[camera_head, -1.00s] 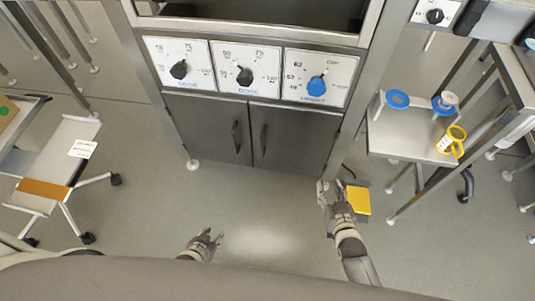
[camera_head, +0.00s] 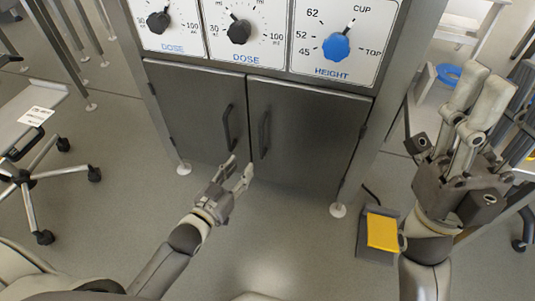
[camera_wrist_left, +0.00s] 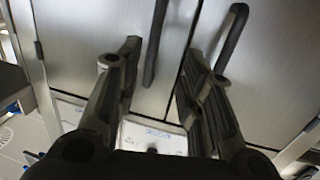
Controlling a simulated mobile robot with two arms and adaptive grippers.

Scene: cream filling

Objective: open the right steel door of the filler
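The right steel door (camera_head: 305,130) of the filler is shut, flush beside the left steel door (camera_head: 190,105). Its dark upright handle (camera_head: 264,135) is near the middle seam, close to the left door's handle (camera_head: 228,128). My left gripper (camera_head: 238,170) is open and empty, just below the two handles. In the left wrist view, turned upside down, my left gripper's fingers (camera_wrist_left: 160,85) are spread. The right door's handle (camera_wrist_left: 155,40) shows between them, apparently farther off and not touched. My right gripper (camera_head: 500,85) is raised at the right, fingers apart, empty.
The dial panel (camera_head: 245,62) sits above the doors. A yellow pedal (camera_head: 382,231) is on the floor right of the filler's foot. A wheeled stand (camera_head: 25,180) is at the left. The floor before the doors is clear.

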